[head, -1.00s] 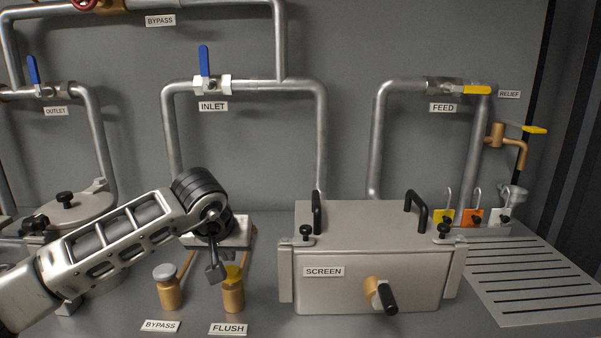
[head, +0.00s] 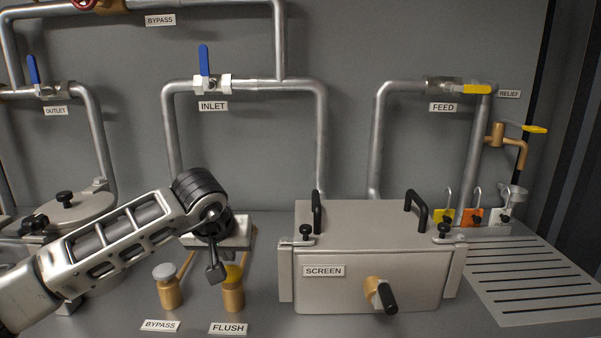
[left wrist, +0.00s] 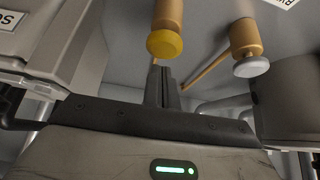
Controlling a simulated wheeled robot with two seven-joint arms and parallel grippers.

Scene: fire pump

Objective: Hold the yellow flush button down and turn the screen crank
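The yellow flush button (head: 234,273) tops a short brass post behind the FLUSH label (head: 228,329). In the left wrist view the yellow cap (left wrist: 165,44) shows just beyond my fingertips. My left gripper (head: 216,274) points down with its fingers together, just left of the cap in the head view. In the left wrist view the fingers (left wrist: 162,78) look closed with nothing between them. Whether they touch the cap cannot be told. The screen crank (head: 380,295), with a brass hub and black handle, sits on the front of the SCREEN box (head: 345,260). My right gripper is not in view.
The white-capped bypass button (head: 167,285) stands left of the flush button. Black box handles (head: 417,205) and clamp knobs (head: 443,230) stick up around the screen lid. A slotted drain (head: 540,280) lies at right. The counter between flush button and screen box is clear.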

